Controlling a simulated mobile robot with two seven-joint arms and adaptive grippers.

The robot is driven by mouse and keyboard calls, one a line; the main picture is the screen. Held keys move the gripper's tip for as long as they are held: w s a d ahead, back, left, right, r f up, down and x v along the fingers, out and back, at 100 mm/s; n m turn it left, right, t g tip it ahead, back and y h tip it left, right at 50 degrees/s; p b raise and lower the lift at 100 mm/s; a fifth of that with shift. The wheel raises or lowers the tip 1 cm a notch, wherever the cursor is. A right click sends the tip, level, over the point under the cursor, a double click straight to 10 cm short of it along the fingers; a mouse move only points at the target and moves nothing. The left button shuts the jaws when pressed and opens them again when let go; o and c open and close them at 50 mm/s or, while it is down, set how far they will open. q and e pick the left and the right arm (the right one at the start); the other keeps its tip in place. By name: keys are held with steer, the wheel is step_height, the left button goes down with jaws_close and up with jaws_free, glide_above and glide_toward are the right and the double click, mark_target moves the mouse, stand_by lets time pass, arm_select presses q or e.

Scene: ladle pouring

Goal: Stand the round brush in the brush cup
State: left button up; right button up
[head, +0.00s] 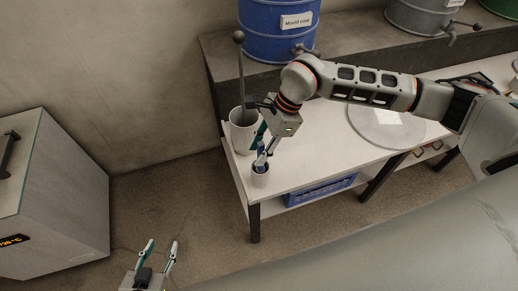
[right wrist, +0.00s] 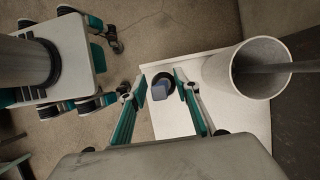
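My right gripper (head: 265,149) is above the cup. In the right wrist view its fingers (right wrist: 161,75) are apart, one on each side of the brush, with a gap visible on both sides. The brush's lower end is hidden in the cup. My left gripper (head: 160,245) is open and empty, low at the bottom left.
A large white container (head: 243,138) holding a long rod with a ball top (head: 239,60) stands just behind the cup. A round grey disc (head: 395,130) lies farther right on the white table (head: 310,172). A blue crate (head: 320,191) is below. A blue drum (head: 275,30) stands behind.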

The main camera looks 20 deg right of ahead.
steer(key=v, duration=1.2)
stand_by(0.6)
